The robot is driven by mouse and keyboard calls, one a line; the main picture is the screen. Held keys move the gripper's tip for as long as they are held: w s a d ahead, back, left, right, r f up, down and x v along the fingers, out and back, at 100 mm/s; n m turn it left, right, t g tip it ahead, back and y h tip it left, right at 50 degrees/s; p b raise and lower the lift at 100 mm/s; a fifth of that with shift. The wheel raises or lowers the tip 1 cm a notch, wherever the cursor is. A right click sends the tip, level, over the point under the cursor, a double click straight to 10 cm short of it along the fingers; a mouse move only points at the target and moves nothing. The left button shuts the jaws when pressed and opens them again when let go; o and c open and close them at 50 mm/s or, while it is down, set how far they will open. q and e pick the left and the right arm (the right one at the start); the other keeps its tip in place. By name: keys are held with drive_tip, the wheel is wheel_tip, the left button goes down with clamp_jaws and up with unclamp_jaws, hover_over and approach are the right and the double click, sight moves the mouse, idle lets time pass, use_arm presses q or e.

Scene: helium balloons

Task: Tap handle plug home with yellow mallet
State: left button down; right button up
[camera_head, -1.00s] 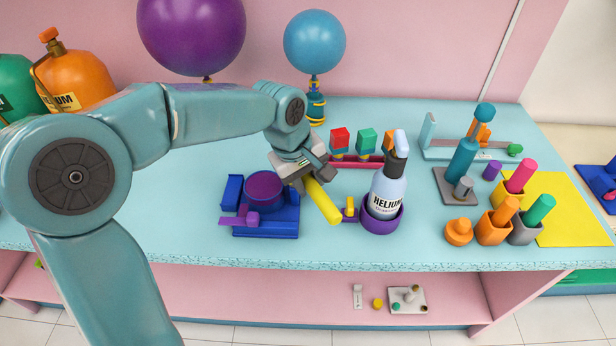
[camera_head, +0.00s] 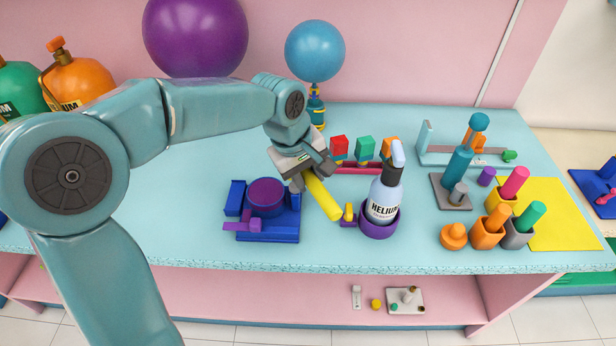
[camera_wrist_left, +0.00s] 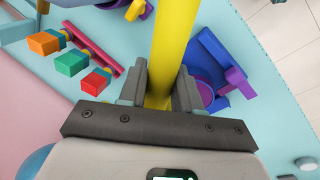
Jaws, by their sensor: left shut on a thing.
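My left gripper (camera_head: 308,178) is shut on the yellow mallet (camera_head: 322,198), a plain yellow bar sloping down toward the front right. In the left wrist view the mallet (camera_wrist_left: 174,45) runs up from between my fingers (camera_wrist_left: 160,92); its far end is cut off there. A blue fixture (camera_head: 283,232) with a purple cylinder (camera_head: 266,194) and a purple tab (camera_head: 236,226) stands just left of the mallet. It shows partly behind the mallet in the left wrist view. I cannot tell which piece is the handle plug. My right gripper is not in view.
A spray bottle labelled HELIUM (camera_head: 384,198) stands in a purple ring (camera_head: 379,228) right of the mallet, beside a small yellow piece (camera_head: 349,212). A rack (camera_head: 358,169) with coloured blocks is behind. Holders with coloured handles (camera_head: 487,234) stand at right. Table left of the fixture is clear.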

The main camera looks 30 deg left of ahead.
use_arm(q)
drive_tip(key=shift+r, duration=0.15)
drive_tip(key=shift+w+a, duration=0.1)
drive_tip(key=shift+w, duration=0.15)
drive_tip(key=p+v, duration=0.3)
drive_tip(key=v, duration=0.1)
drive_tip(key=shift+w+d+r, duration=0.1)
drive_tip(key=shift+w+d, duration=0.15)
drive_tip(key=shift+w, duration=0.2)
wheel_tip(320, 180, down, 10)
drive_tip(key=b, duration=0.8)
wheel_tip(320, 180, up, 6)
drive_tip(key=p, duration=0.4)
drive_tip(key=shift+p, duration=0.4)
drive_tip(key=shift+r, duration=0.35)
drive_tip(key=shift+f, duration=0.15)
